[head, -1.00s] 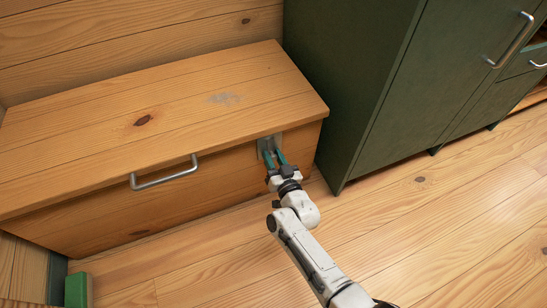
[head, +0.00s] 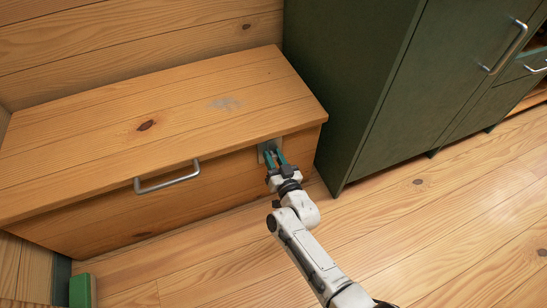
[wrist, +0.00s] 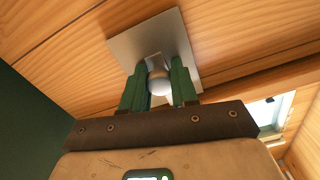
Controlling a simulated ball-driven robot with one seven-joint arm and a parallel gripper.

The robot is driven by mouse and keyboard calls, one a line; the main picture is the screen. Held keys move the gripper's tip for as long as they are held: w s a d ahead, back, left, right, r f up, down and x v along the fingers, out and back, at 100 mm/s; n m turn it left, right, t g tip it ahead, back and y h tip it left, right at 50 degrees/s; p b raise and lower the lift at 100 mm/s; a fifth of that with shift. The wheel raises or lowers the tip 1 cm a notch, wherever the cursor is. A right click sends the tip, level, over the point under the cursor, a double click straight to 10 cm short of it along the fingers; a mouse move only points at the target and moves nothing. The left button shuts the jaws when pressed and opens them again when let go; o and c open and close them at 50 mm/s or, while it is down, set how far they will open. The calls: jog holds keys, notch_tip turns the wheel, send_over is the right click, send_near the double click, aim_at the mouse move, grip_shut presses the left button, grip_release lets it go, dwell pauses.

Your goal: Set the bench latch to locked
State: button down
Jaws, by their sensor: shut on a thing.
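The wooden bench (head: 90,150) stands along the wall, its lid down. The latch is a square metal plate (head: 262,148) on the bench front near its right end; in the wrist view the plate (wrist: 127,45) carries a rounded pale knob (wrist: 159,82). My gripper (head: 274,157) is at the latch, its two green fingers on either side of the knob and shut on it. It also shows in the wrist view (wrist: 159,88). The latch's locked or unlocked setting cannot be read from these frames; the fingers hide part of the knob.
A metal handle (head: 167,178) sticks out from the bench front, left of the latch. A dark green cabinet (head: 375,90) stands close on the right. A green block (head: 82,290) is on the floor at lower left. The wooden floor (head: 450,220) at right is clear.

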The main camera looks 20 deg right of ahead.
jog(key=shift+r, duration=0.55)
jog(key=c, duration=0.9)
grip_release()
jog(key=shift+o, duration=0.2)
jog(key=s+p, duration=0.4)
jog(key=s, duration=0.6)
jog(key=shift+s+p, duration=0.35)
jog(key=shift+s, duration=0.05)
jog(key=shift+f, duration=0.1)
